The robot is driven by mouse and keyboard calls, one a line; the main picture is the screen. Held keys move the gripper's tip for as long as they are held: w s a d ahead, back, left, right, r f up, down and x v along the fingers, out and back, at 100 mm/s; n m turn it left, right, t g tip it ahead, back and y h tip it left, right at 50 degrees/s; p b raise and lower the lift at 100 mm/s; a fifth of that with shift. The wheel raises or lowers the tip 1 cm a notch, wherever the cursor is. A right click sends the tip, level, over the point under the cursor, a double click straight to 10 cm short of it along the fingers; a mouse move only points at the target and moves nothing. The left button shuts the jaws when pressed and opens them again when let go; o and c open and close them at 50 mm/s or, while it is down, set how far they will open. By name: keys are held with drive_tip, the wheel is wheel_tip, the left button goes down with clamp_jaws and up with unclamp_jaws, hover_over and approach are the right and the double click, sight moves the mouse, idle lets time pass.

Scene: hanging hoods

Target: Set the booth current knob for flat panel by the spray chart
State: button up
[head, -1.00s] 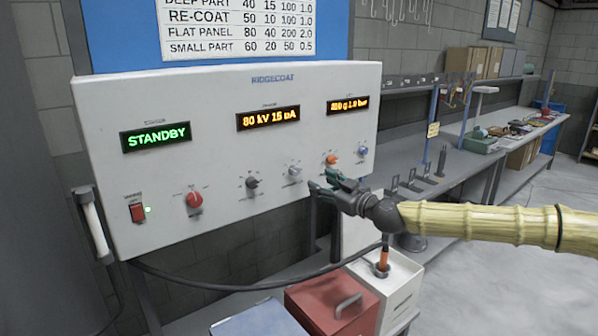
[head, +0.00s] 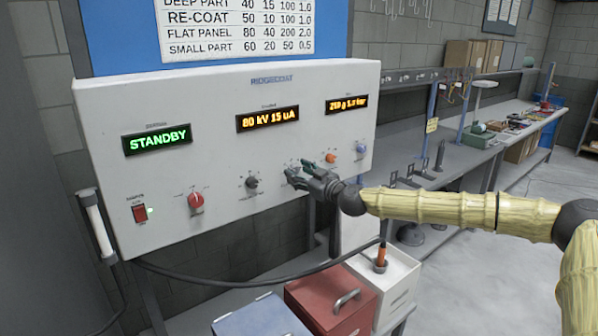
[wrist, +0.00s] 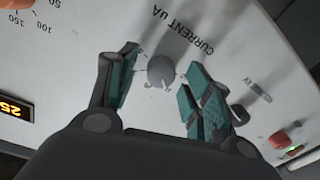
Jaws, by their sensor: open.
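The current knob (wrist: 161,70), small and grey, sits beside the "CURRENT uA" label in the wrist view. My gripper (wrist: 158,78) is open with a finger on either side of the knob; I cannot tell whether they touch it. The middle display (head: 268,120) reads 80 kV 15 uA. The spray chart (head: 238,28) above has a FLAT PANEL row reading 80, 40, 200, 2.0. Its column headings are out of view.
The left display (head: 157,139) reads STANDBY. Boxes and a cable lie below.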

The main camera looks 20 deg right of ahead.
drive_tip(key=shift+w+a, duration=0.1)
drive_tip(key=shift+w, duration=0.05)
drive_tip(key=shift+c, duration=0.3)
drive_tip(key=c, duration=1)
